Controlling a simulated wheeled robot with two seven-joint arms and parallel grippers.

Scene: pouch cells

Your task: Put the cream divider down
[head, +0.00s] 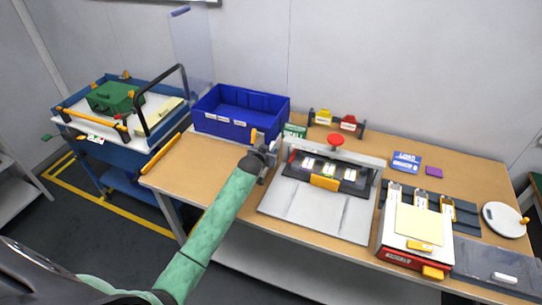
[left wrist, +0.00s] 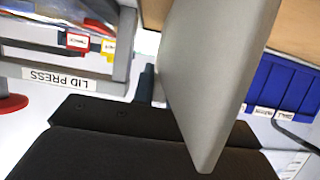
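A flat cream sheet (head: 418,225), which looks like the cream divider, lies on a white and red box (head: 398,256) at the front right of the bench. Another pale yellow sheet (head: 166,108) lies on the blue cart at the left. My left gripper (head: 264,152) is at the left side of the lid press, well apart from both sheets. In the left wrist view a grey slab fills the middle and hides the grip; no cream sheet shows there. Whether the gripper is open or shut cannot be told. My right gripper is not in view.
The lid press (head: 325,183) with a red knob stands mid-bench. A blue bin (head: 240,108) stands behind my left gripper. The cart's black hoop handle (head: 182,88) rises at the left. A white round dish (head: 503,220) is at the far right. Bare wood shows at the bench's left end.

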